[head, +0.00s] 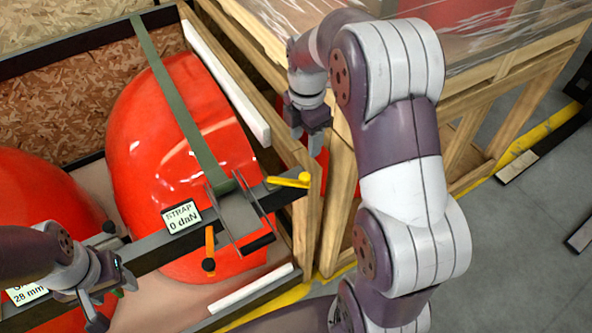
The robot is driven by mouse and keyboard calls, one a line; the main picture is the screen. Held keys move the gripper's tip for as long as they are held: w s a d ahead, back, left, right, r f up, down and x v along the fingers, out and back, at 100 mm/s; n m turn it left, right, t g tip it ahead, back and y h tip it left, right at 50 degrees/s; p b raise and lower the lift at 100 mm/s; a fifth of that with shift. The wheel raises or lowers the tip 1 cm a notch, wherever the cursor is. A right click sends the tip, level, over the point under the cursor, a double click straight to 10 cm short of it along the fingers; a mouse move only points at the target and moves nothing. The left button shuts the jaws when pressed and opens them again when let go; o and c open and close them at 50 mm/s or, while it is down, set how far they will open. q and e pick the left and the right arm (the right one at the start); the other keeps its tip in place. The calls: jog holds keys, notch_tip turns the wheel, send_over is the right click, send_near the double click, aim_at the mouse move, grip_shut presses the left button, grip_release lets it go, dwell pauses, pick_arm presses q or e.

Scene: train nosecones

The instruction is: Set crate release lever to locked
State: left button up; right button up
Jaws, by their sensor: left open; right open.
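An orange lever (210,243) with a dark round pivot hangs upright on the dark crossbar, in front of the right red nosecone. A yellow handle (289,181) sticks out sideways at the bar's right end, by the strap ratchet. No label shows which of the two is the crate release lever. My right gripper (305,140) is open and empty, pointing down above and slightly right of the yellow handle, apart from it.
Two red nosecones (165,105) sit in the wooden crate. A green strap (175,100) runs over the right one to the grey ratchet (238,217). A display (182,217) reads "STRAP 0 daN".

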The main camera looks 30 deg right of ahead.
aim_at(304, 176)
notch_tip(304, 176, down, 12)
jog(key=shift+f+p, duration=0.25)
jog(key=shift+p, duration=0.45)
jog(key=shift+c, duration=0.3)
grip_shut()
